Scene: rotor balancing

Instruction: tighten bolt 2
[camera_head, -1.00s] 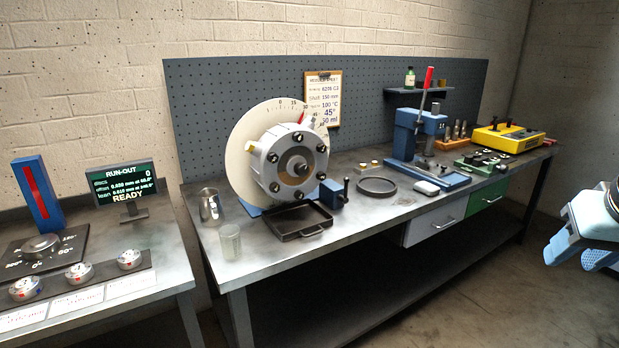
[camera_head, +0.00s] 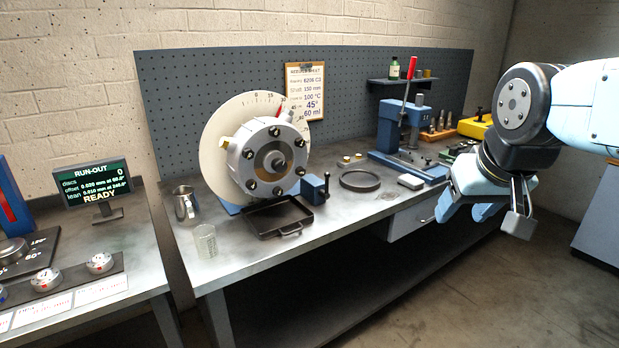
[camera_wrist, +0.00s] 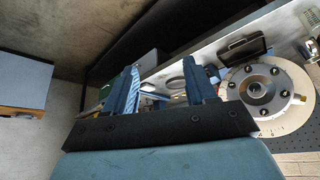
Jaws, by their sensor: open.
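The rotor (camera_head: 268,158), a grey flanged hub with several dark bolts around its face, stands upright on the workbench in front of a white graduated disc (camera_head: 214,160). I cannot read any bolt numbers, so I cannot tell which is bolt 2. A yellow piece sits on the hub's upper left edge. My gripper (camera_head: 490,205) is to the right of the rotor, in front of the bench, well apart from it. In the wrist view my gripper (camera_wrist: 163,85) has its two fingers spread with nothing held between them, and the rotor (camera_wrist: 262,90) shows to their right.
A black tray (camera_head: 272,222) lies below the rotor, with a metal cup (camera_head: 184,204) and glass beaker (camera_head: 205,241) to its left. A dark ring (camera_head: 360,181) and a blue press (camera_head: 398,125) with a red-handled lever stand to the right. The run-out screen (camera_head: 93,184) reads READY.

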